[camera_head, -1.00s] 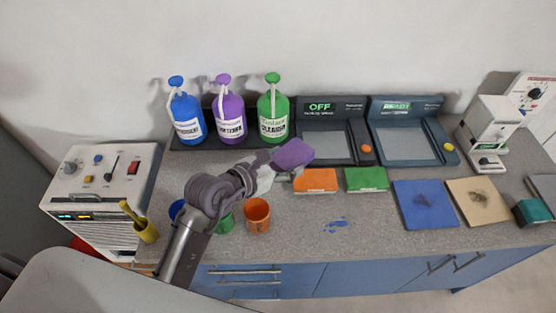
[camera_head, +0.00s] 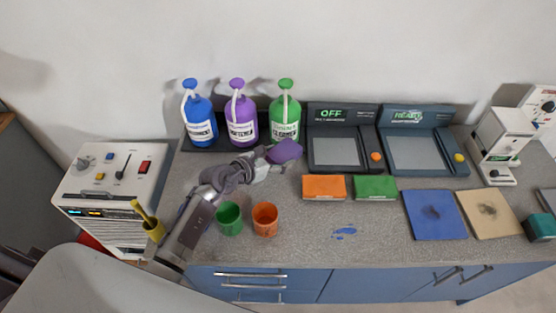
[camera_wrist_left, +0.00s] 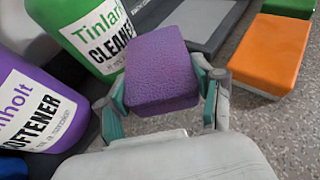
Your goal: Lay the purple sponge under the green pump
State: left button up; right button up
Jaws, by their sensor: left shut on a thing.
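The purple sponge (camera_head: 284,151) is held in my left gripper (camera_head: 268,158), just in front of the green pump bottle (camera_head: 285,116). In the left wrist view the purple sponge (camera_wrist_left: 161,72) sits between the two teal-lined fingers of my left gripper (camera_wrist_left: 160,98). The green pump bottle (camera_wrist_left: 85,30) is close behind it, partly covered by the sponge. Whether the sponge touches the bottle or counter I cannot tell. The bottle's spout points down at its front. My right gripper is not in view.
The purple bottle (camera_head: 241,122) and blue bottle (camera_head: 199,122) stand left of the green one on a dark tray (camera_head: 222,145). Orange (camera_head: 323,187) and green (camera_head: 375,188) sponges lie to the right. Green (camera_head: 229,218) and orange (camera_head: 265,219) cups stand in front.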

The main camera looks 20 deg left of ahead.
pick_arm(q)
jog(key=shift+f, duration=0.75)
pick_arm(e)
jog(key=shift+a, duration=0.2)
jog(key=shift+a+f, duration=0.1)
pick_arm(q)
jog(key=shift+f+b, duration=0.4)
jog(key=shift+f, duration=0.2)
jog(key=o, duration=0.7)
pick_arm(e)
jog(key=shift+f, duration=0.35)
